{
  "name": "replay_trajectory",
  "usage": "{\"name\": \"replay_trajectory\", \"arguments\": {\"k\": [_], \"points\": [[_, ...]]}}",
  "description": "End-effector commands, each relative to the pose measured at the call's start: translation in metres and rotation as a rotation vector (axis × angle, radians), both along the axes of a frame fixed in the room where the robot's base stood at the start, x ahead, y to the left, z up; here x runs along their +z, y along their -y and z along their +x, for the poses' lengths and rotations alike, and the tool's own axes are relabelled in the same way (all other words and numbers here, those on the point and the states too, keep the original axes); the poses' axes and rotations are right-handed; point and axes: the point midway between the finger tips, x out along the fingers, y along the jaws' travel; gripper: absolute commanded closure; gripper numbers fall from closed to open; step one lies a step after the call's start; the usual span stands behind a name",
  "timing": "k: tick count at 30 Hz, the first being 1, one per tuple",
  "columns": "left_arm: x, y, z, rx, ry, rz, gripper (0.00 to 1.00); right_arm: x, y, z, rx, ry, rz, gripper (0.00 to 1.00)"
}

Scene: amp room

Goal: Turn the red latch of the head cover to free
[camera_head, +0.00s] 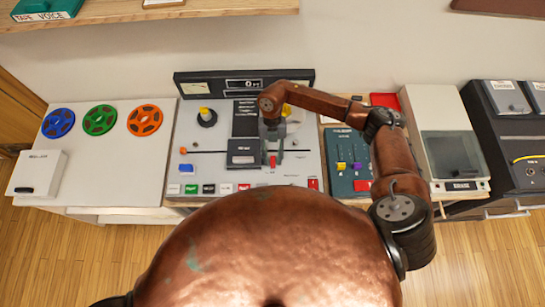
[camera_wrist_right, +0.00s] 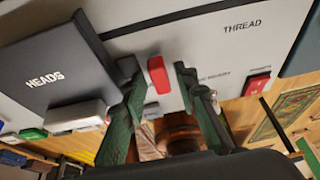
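The dark head cover (camera_head: 243,152) sits on the grey tape machine deck; in the right wrist view the cover (camera_wrist_right: 57,72) reads HEADS. The small red latch (camera_wrist_right: 158,75) is beside the cover's right edge; in the head view it is a small red upright piece (camera_head: 272,161). My right gripper (camera_head: 274,143) points down over the latch. In the right wrist view its two green-sided fingers (camera_wrist_right: 157,70) are apart, one on each side of the latch, with visible gaps. My left gripper is not in view.
Blue, green and orange reels (camera_head: 100,119) lie on the left counter beside a white box (camera_head: 37,174). A row of buttons (camera_head: 208,188) lines the deck's front. A teal panel with knobs (camera_head: 348,160) and a lidded grey unit (camera_head: 446,140) stand to the right.

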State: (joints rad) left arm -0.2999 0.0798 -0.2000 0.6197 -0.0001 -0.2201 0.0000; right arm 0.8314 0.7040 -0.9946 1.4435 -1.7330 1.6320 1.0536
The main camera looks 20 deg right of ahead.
Motion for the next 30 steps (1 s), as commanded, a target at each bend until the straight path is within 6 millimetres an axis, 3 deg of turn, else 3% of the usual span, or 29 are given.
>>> {"name": "replay_trajectory", "arguments": {"k": [13,24,30], "points": [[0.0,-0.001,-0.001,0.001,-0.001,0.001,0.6,0.009,0.001,0.004,-0.001,0.002,-0.001,0.68],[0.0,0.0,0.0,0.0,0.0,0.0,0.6,0.076,0.009,0.032,-0.002,0.004,-0.002,0.68],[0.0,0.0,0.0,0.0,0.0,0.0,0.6,0.102,0.011,0.041,-0.001,0.001,-0.001,0.68]]}}
